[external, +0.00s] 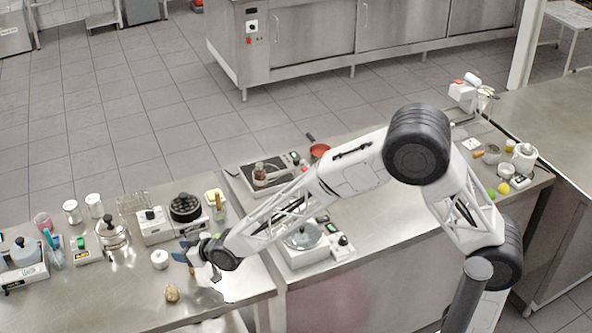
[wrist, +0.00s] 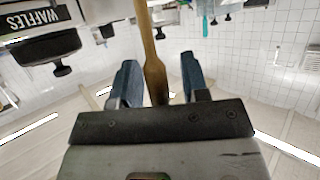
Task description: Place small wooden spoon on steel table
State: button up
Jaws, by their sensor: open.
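My gripper (external: 188,257) hangs low over the near left steel table (external: 115,300). In the wrist view my gripper (wrist: 158,62) has two blue fingers standing apart. A small wooden spoon (wrist: 150,40) runs from the top edge down between the fingers, with visible gaps on both sides. Its lower end disappears behind the gripper body, so I cannot tell how deep it lies or whether it touches anything. I cannot make out the spoon clearly in the external view.
A black round waffle maker (external: 185,207) and a steel pot (external: 110,232) stand behind my gripper. A cooker with a glass lid (external: 303,237) stands right. The table's front left is mostly clear.

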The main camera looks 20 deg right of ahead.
jog(key=shift+r, duration=0.15)
jog(key=v, duration=1.2)
dwell(0.3)
dwell(0.6)
jog(key=d+r+m+g+h, duration=0.1)
jog(key=d+r+m+h, duration=0.15)
jog(key=d, duration=1.35)
jog(key=d+r+m+g+h, duration=0.15)
jog(key=d+r+h, duration=0.25)
jog(key=d, duration=1.3)
jog(key=s+d+r+m+g+h, duration=0.2)
jog(key=s+d+m+g+h, duration=0.1)
jog(key=s+d, duration=1.6)
jog(key=d+m+g, duration=0.1)
jog(key=d+m, duration=0.1)
jog(key=shift+s+d, duration=0.35)
jog(key=shift+s, duration=0.05)
